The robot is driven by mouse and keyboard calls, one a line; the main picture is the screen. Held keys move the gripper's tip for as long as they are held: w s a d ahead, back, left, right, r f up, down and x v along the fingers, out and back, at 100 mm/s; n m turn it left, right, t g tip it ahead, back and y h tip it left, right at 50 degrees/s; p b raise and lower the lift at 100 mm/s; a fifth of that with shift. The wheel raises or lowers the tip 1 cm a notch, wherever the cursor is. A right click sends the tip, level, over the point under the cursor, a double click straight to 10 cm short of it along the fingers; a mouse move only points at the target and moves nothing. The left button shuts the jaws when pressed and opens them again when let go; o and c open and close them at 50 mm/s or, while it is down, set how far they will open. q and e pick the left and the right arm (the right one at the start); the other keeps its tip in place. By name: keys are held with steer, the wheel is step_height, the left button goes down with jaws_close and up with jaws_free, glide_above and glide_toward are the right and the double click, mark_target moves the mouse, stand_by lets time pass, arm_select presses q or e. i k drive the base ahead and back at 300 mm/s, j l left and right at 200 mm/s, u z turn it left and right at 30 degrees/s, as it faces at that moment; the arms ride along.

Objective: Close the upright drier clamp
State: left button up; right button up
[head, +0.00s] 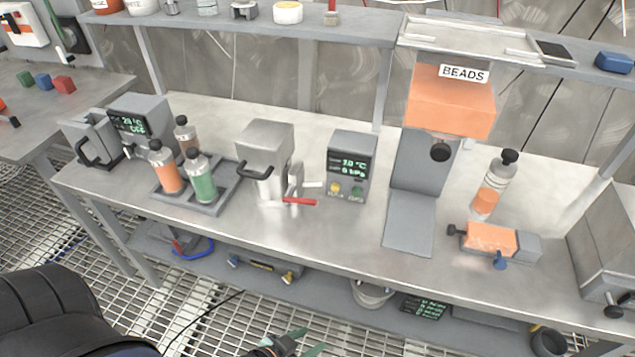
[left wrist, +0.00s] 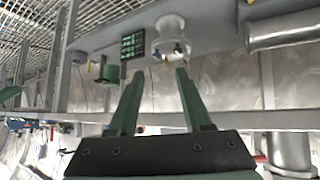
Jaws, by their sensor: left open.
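A grey upright unit (head: 266,158) stands mid-bench with a black handle on its left. A small metal clamp (head: 294,182) with a red-tipped lever (head: 300,201) is on its right front, and the lever sticks out to the right. I cannot tell for sure that this is the drier clamp. My left gripper (head: 308,342) is at the bottom edge of the head view, in front of and below the bench, far from the lever. In the left wrist view its green fingers (left wrist: 160,75) are apart with nothing between them. My right gripper is not in view.
A display unit (head: 350,165) stands right of the grey unit, and a bottle tray (head: 212,207) stands left. An orange BEADS hopper (head: 450,106), a bottle with orange beads (head: 490,190) and an orange lying block (head: 488,239) are further right. A lower shelf (head: 325,289) runs beneath.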

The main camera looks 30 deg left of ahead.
mark_target(288, 197)
steer(key=i+u, duration=0.1)
steer(key=u, duration=0.3)
steer(key=l+u, duration=0.1)
steer(key=u, duration=0.25)
steer(key=i+l+u, duration=0.1)
steer(key=u, duration=0.3)
